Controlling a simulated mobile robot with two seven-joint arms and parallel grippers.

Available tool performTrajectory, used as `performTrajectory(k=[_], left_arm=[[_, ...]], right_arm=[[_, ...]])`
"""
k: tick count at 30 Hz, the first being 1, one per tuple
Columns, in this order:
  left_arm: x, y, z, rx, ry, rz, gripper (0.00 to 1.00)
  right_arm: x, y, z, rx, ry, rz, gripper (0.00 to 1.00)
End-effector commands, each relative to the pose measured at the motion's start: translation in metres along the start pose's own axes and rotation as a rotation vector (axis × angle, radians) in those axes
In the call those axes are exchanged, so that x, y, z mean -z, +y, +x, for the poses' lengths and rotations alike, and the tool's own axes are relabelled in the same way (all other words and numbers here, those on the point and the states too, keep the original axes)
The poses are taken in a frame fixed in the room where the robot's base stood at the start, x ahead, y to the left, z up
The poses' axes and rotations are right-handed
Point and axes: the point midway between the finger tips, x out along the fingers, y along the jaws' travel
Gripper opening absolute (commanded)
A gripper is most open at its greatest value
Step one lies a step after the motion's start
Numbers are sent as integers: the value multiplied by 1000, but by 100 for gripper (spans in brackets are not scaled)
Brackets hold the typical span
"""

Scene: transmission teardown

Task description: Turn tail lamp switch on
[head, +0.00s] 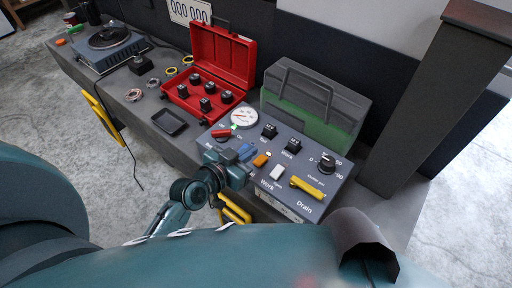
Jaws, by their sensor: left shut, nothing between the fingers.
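A dark control panel (330,185) lies on the bench in the head view, with dials, switches and levers. My right gripper is not in view.
A round gauge (244,117), red lever (221,133), orange switch (261,160), white switch (277,173), yellow lever (308,187) and large dial (326,163) crowd the panel. A green-grey case (315,105) stands behind, an open red case (222,56) at left. A dark post (430,95) rises right.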

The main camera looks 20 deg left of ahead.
Motion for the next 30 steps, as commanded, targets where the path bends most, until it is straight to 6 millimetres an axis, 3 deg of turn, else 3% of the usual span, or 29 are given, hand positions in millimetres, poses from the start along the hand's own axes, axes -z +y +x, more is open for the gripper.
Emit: performTrajectory(k=[3, 10, 30], left_arm=[[2, 0, -25, -1, -1, 2, 0], [6, 0, -51, 0, 0, 0, 0], [6, 2, -56, 0, -6, -3, 0]], right_arm=[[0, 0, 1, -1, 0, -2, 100], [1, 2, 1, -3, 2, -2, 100], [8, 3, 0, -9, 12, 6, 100]])
